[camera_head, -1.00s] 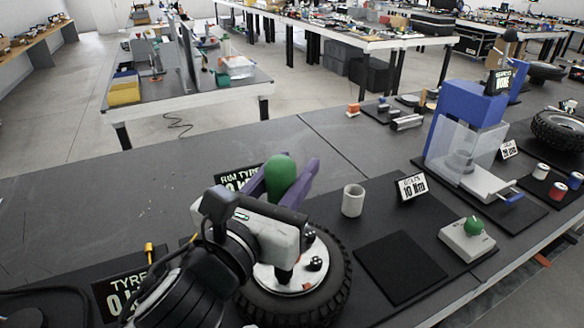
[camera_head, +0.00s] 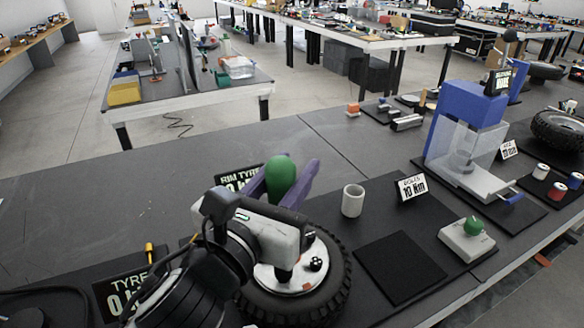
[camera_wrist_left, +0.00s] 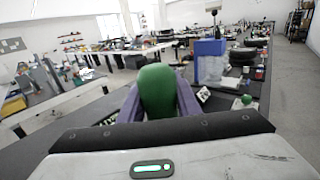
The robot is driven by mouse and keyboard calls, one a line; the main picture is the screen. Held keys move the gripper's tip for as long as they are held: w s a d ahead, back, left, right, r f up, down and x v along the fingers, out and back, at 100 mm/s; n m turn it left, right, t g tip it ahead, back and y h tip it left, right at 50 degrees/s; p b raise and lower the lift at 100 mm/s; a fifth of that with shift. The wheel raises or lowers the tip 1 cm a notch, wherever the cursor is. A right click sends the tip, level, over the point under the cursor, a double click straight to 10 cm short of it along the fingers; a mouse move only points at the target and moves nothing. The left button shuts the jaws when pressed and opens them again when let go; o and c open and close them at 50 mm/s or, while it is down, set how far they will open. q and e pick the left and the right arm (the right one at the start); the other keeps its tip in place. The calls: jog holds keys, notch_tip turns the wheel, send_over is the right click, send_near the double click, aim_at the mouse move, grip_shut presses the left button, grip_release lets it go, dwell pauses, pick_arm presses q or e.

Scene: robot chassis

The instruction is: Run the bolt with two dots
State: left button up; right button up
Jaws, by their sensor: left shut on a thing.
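My left gripper (camera_head: 286,186) is shut on a green rounded tool (camera_head: 279,175), held between its purple fingers. In the left wrist view the green tool (camera_wrist_left: 158,92) stands up between the fingers. The gripper is over a tyre (camera_head: 340,280) that lies flat on the table. The tyre's white rim (camera_head: 318,277) shows below the wrist, with a dark bolt (camera_head: 316,264) and a second dark part at the wrist's edge. I cannot make out dots on any bolt. The wrist hides the rest of the rim and the tool's lower end. My right gripper is not in view.
A black mat (camera_head: 402,266), a green button box (camera_head: 467,240) and a blue press (camera_head: 468,130) are further right.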

pick_arm(q)
notch_tip(320, 180, up, 5)
jog(key=p, duration=0.2)
jog(key=shift+r+p, duration=0.2)
jog(key=shift+p, duration=0.2)
